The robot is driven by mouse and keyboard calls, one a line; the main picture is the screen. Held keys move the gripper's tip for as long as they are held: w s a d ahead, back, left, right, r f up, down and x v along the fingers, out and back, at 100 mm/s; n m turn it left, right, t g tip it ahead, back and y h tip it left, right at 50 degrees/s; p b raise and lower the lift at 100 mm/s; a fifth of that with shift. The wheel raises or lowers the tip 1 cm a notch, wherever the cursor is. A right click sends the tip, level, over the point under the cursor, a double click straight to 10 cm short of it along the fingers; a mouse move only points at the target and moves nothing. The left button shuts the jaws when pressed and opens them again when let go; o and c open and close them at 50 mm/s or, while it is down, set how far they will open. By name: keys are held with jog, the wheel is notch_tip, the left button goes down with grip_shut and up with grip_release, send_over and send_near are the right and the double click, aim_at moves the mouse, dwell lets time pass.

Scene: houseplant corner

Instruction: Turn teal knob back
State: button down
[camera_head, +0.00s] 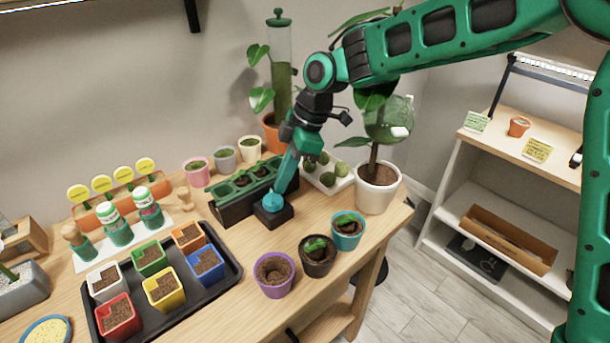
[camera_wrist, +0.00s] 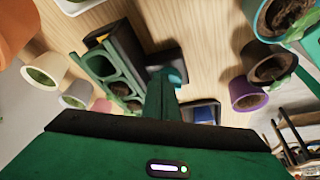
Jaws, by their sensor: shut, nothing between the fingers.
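The teal knob (camera_head: 272,202) sits on top of a small black box (camera_head: 274,216) on the wooden bench, at the middle of the head view. My gripper (camera_head: 280,188) points down at the knob from above, slightly right, with its green fingers closed together and empty. The fingertips overlap the knob in the picture; I cannot tell whether they touch it. In the wrist view the teal knob (camera_wrist: 179,76) shows partly behind the tips of my gripper (camera_wrist: 163,84). The knob's turn angle is not readable.
A dark green planter (camera_head: 232,205) stands close left of the knob box. A tall plant in a white pot (camera_head: 377,192) is right, and a white tray (camera_head: 335,185) lies behind. Purple (camera_head: 273,288), black and teal pots stand along the front. A black tray (camera_head: 225,285) holds colored pots.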

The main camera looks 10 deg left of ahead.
jog(key=n, duration=0.1)
jog(key=n+g, duration=0.1)
jog(key=shift+w+a+n, duration=0.3)
jog(key=shift+a+n, duration=0.05)
jog(key=shift+n, duration=0.05)
jog(key=shift+w+a+n+g+h, duration=0.1)
jog(key=shift+a+n+g+h, duration=0.15)
jog(key=shift+n, duration=0.45)
jog(key=shift+a+n+g+h, duration=0.15)
jog(key=shift+n+h, duration=0.2)
jog(key=shift+n, duration=0.35)
jog(key=shift+s+a, duration=0.2)
jog(key=shift+s, duration=0.7)
jog(key=r, duration=0.4)
jog(key=shift+w+r, duration=0.25)
jog(key=s+a+r, duration=0.4)
jog(key=s+r, duration=0.2)
jog(key=s, duration=0.3)
jog(key=shift+s+a+r, duration=0.15)
jog(key=shift+a+r, duration=0.1)
jog(key=shift+a, duration=0.15)
